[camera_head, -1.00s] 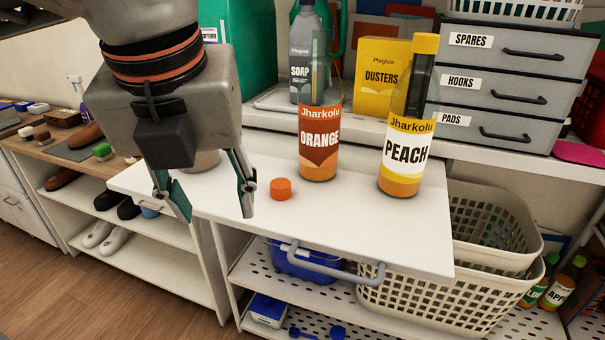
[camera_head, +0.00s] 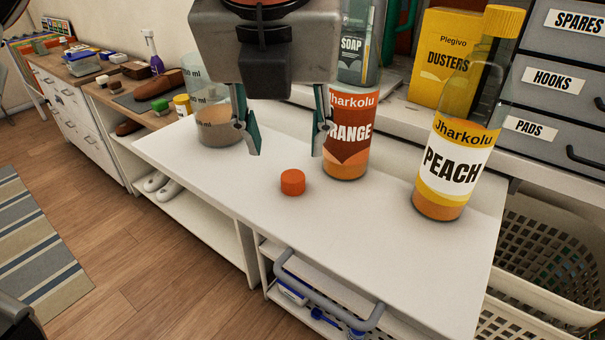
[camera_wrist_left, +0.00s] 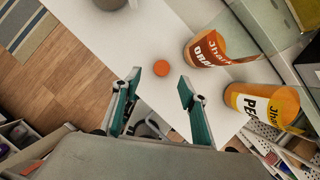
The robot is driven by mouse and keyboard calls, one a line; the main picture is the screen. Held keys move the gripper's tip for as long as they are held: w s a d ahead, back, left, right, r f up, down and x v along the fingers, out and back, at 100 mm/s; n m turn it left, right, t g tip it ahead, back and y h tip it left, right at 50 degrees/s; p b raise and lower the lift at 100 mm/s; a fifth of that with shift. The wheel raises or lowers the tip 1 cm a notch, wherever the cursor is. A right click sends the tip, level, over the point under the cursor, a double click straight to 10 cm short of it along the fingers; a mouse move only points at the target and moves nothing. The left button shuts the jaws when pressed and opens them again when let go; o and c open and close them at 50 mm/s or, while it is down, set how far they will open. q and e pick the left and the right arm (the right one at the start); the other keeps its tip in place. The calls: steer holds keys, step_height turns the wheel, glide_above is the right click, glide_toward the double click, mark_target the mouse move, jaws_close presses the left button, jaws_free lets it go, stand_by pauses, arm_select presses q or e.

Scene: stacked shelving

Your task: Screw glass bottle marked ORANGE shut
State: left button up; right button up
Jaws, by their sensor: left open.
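The cap also shows in the left wrist view (camera_wrist_left: 161,68), just beyond and between the fingertips. My left gripper (camera_head: 284,152) is open and empty above the white top, its fingers pointing down behind the cap in the picture. My right gripper is not in view.
The PEACH bottle (camera_head: 455,165) with a yellow cap stands upright to the right. A clear measuring beaker (camera_head: 215,120) stands at the left. Behind are a DUSTERS box (camera_head: 442,60), a SOAP bottle (camera_head: 357,45) and grey drawers (camera_head: 552,82). The front middle of the white top is clear.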

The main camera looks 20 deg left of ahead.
mark_target(293, 176)
arm_select(q)
steer(key=shift+x, duration=1.35)
steer(key=shift+s, duration=0.1)
steer(key=shift+f, duration=0.35)
steer(key=shift+d+x, duration=0.15)
steer(key=shift+x, duration=1)
steer(key=shift+d+x, duration=0.15)
steer(key=shift+x, duration=1)
steer(key=shift+c, duration=0.4)
steer(key=c, duration=0.7)
